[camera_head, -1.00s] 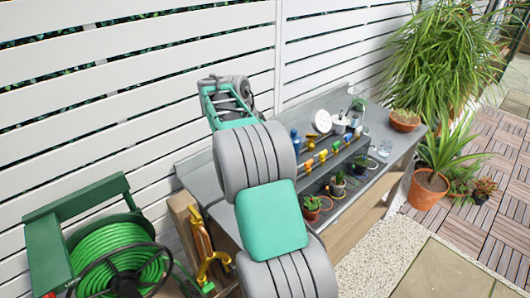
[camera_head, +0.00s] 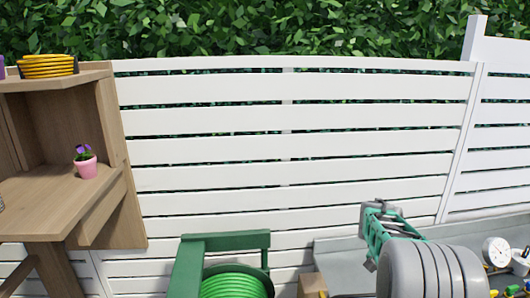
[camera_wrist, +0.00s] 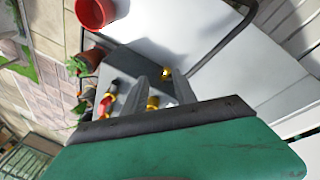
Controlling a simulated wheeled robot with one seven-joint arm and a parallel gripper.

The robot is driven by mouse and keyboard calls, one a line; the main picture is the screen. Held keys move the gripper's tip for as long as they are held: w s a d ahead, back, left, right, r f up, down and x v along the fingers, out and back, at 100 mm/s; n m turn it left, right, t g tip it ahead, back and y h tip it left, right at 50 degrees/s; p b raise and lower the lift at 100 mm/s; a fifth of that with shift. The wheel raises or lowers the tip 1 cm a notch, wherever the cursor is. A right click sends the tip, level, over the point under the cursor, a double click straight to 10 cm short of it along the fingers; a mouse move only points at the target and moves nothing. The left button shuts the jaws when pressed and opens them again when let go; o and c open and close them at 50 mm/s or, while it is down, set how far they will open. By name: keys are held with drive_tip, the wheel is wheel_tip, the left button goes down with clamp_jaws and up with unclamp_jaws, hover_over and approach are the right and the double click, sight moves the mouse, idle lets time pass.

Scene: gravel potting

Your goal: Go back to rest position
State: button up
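My gripper (camera_wrist: 160,76) shows in the wrist view with its two grey fingers apart. A gap is visible between them, and they point at the grey bench top (camera_wrist: 215,85). Small yellow fittings (camera_wrist: 166,72) appear near and behind the fingers; I see none clearly clamped. In the head view my arm is at the lower right, over the grey bench (camera_head: 340,268), and the fingers are not visible there.
A wooden shelf unit (camera_head: 60,200) with a pink flowerpot (camera_head: 87,168) stands left. A green hose reel (camera_head: 235,283) is at the bottom centre. A white fence (camera_head: 290,150) runs behind. A white dial (camera_head: 497,252) is right. A red pot (camera_wrist: 95,12) shows in the wrist view.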

drive_tip(key=s+a+r+n+t+y, duration=0.1)
drive_tip(key=s+a+n, duration=0.3)
drive_tip(key=s+a, duration=0.55)
drive_tip(key=s+a+n+t+y, duration=0.15)
drive_tip(key=s+a+n, duration=0.4)
drive_tip(key=a, duration=0.75)
drive_tip(key=a+r+t, duration=0.2)
drive_tip(key=a+r, duration=0.1)
drive_tip(key=r, duration=0.4)
drive_tip(key=shift+s+a+r, duration=0.15)
drive_tip(key=shift+s, duration=0.15)
drive_tip(key=shift+y, duration=0.25)
